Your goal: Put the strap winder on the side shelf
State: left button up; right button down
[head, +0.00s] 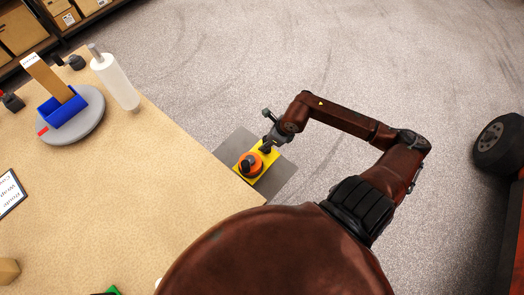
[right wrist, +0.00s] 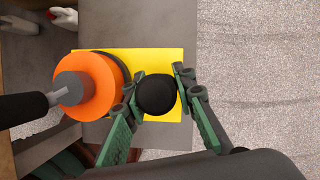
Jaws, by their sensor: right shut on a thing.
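The strap winder (head: 250,165) has an orange reel with a grey hub on a yellow base plate. It is over the grey side shelf (head: 278,178) at the table's right edge, with its yellow plate inside the shelf's outline. I cannot tell whether it rests on the shelf or hangs just above it. My right gripper (head: 268,147) is shut on the winder's black knob (right wrist: 156,94); in the right wrist view the fingers (right wrist: 157,82) flank the knob. The orange reel (right wrist: 92,85) is left of the knob there. My left gripper is not in view.
The wooden table (head: 150,190) carries a grey turntable (head: 88,120) with a blue holder (head: 62,108), a white roll (head: 115,82) and a label card (head: 10,192). Open floor lies right of the shelf. A shelving rack with boxes (head: 20,28) stands at the top left.

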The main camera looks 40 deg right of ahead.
notch_tip(320, 180, down, 5)
jog(key=shift+w+f+b, duration=0.1)
jog(key=shift+f+b, duration=0.05)
jog(key=shift+b, duration=0.35)
jog(key=c, duration=1.6)
grip_release()
jog(key=p+v, duration=0.3)
jog(key=v, duration=0.9)
jog(key=shift+a, duration=0.15)
